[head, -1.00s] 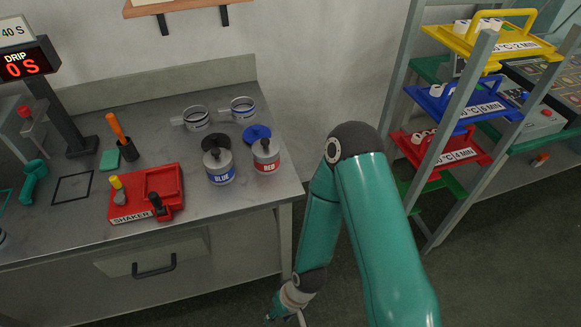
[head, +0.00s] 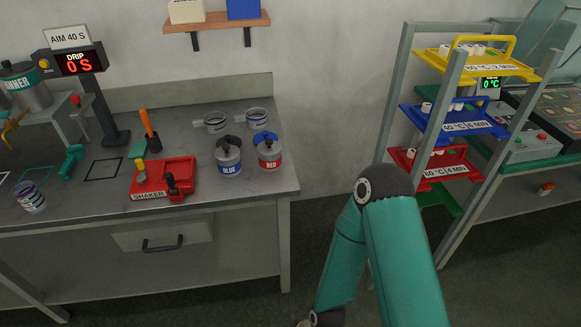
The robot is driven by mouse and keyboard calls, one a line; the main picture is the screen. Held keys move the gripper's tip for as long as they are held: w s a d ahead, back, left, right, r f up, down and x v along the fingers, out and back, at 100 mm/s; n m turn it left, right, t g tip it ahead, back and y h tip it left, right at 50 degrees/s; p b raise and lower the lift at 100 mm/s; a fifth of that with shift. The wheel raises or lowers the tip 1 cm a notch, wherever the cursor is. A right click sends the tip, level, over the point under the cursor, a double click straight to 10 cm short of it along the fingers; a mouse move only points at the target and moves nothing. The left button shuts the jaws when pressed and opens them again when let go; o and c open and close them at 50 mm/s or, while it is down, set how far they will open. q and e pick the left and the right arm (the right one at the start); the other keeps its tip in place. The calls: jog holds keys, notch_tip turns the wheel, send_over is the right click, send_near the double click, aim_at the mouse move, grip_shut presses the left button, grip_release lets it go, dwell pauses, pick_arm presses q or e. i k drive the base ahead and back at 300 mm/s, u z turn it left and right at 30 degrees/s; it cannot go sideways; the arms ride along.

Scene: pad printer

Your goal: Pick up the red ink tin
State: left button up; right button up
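The red ink tin (head: 269,158) is a grey metal can with a red label reading RED. It stands upright near the right end of the grey workbench, with a blue disc at its top and a dark knob above. The similar blue ink tin (head: 229,160), labelled BLUE and with a black disc at its top, stands just left of it. One teal arm of mine rises from the bottom, right of the bench and well apart from the tin. Its gripper is below the picture edge. My other arm does not show.
A red shaker (head: 161,178) lies left of the tins, and two clear cups with rings (head: 257,117) stand behind them. The bench (head: 230,195) is bare in front of the tins. A rack with yellow, blue and red trays (head: 434,162) stands to the right.

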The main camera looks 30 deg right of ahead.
aim_at(268, 165)
jog(key=u, duration=0.15)
jog(key=i, duration=0.85)
